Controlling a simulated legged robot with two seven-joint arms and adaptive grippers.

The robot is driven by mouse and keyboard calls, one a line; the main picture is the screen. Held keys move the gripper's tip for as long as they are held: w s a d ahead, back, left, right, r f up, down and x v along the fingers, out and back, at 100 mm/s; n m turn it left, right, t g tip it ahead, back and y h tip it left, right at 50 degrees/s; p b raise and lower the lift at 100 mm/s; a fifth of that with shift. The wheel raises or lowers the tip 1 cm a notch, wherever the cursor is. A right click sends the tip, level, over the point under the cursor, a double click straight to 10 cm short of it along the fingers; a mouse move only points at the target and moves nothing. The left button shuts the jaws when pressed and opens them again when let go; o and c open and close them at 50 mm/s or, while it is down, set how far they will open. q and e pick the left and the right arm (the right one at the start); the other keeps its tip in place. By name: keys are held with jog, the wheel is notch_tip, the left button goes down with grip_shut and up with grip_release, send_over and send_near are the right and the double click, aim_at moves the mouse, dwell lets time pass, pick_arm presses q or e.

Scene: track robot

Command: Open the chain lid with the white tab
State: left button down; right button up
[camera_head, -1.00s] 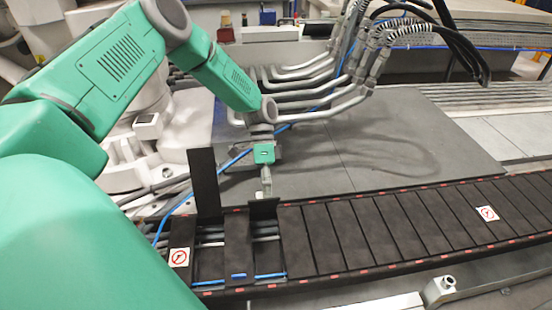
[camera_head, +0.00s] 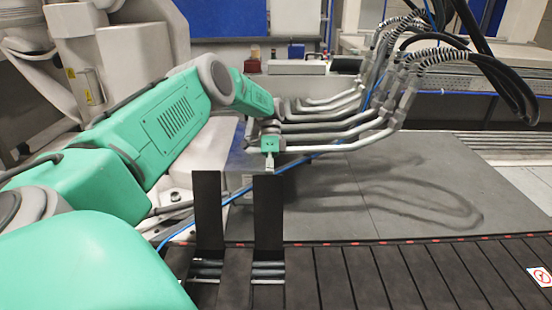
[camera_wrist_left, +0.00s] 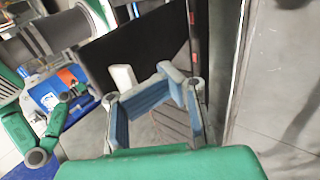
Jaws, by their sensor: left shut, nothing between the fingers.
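The chain is a dark, slatted cable chain (camera_head: 400,275) running across the bottom of the head view. Two of its black lids stand upright at the left: a left lid (camera_head: 209,208) and a right lid (camera_head: 268,212). Between them one slat is down. My left gripper (camera_head: 269,164) is just above and behind the top of the right lid; I cannot tell if they touch. In the left wrist view its fingers (camera_wrist_left: 172,80) are shut with nothing between them. A small white piece (camera_wrist_left: 123,77) shows beside them, and I cannot tell whether it is the white tab. My right gripper is not in view.
Grey hoses (camera_head: 100,285) are not clearly visible at left, but cables (camera_head: 265,268) show inside the open chain sections. Bent grey pipes (camera_head: 345,130) stand behind my left gripper. A flat grey plate (camera_head: 400,195) behind the chain is clear. A white warning label (camera_head: 541,277) is at right.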

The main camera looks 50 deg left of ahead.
pick_arm(q)
jog(key=shift+w+d+r+b, duration=0.15)
jog(key=shift+w+r+b, duration=0.2)
jog(key=shift+w+r, duration=0.15)
jog(key=shift+a+f, duration=0.15)
jog(key=shift+a, duration=0.1)
jog(key=c, duration=1.7)
grip_release()
jog(key=shift+a+f, duration=0.1)
jog(key=shift+a, duration=0.1)
notch_tip(320, 180, up, 10)
jog(key=shift+w+f, duration=0.1)
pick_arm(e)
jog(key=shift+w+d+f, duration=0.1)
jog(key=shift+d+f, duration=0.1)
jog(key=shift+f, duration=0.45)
pick_arm(q)
jog(key=shift+a, duration=0.2)
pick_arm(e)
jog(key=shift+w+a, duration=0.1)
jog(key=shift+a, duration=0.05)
